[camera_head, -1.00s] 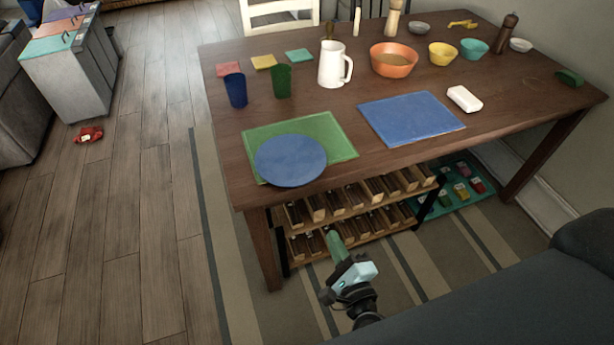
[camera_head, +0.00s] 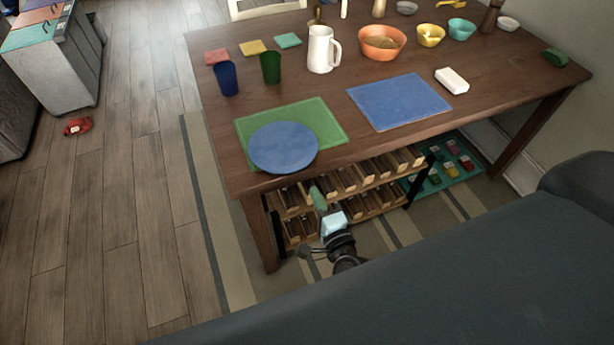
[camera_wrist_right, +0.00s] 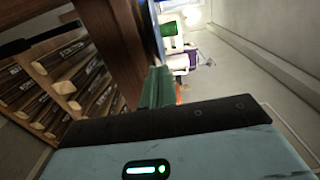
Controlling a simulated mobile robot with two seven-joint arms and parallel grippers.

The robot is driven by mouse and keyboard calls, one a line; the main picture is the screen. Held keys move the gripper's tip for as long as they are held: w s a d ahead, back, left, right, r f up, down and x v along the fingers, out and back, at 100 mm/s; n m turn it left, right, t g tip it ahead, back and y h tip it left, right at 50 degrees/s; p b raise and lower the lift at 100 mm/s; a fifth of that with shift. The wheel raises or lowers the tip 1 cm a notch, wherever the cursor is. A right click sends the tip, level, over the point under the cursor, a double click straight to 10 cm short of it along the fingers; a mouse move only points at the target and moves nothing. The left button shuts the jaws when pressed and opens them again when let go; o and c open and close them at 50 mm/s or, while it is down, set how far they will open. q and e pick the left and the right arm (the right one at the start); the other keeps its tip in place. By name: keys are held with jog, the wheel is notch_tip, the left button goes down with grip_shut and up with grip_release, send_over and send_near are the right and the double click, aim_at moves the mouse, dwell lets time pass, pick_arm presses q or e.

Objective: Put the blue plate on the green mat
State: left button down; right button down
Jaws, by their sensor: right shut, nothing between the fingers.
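The blue plate (camera_head: 283,148) lies on the front left part of the green mat (camera_head: 318,118) in the head view. It overlaps the mat's front and left edges, and its front edge is near the table's front edge. My right gripper (camera_head: 317,197) is shut and empty. It is below the tabletop's front edge, in front of the wooden rack and apart from the plate. Its green fingers (camera_wrist_right: 158,88) also show in the right wrist view, with the table edge close by. My left gripper is not in view.
A blue mat (camera_head: 399,101) lies right of the green mat. A blue cup (camera_head: 227,78), a green cup (camera_head: 271,67) and a white pitcher (camera_head: 321,50) stand behind. A wooden rack (camera_head: 350,180) is under the table. A dark sofa (camera_head: 450,260) fills the front right.

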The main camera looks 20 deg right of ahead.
aim_at(298, 163)
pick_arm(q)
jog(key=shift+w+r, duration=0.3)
pick_arm(e)
jog(key=w, duration=0.6)
jog(key=shift+w, duration=0.25)
jog(key=shift+a, duration=0.1)
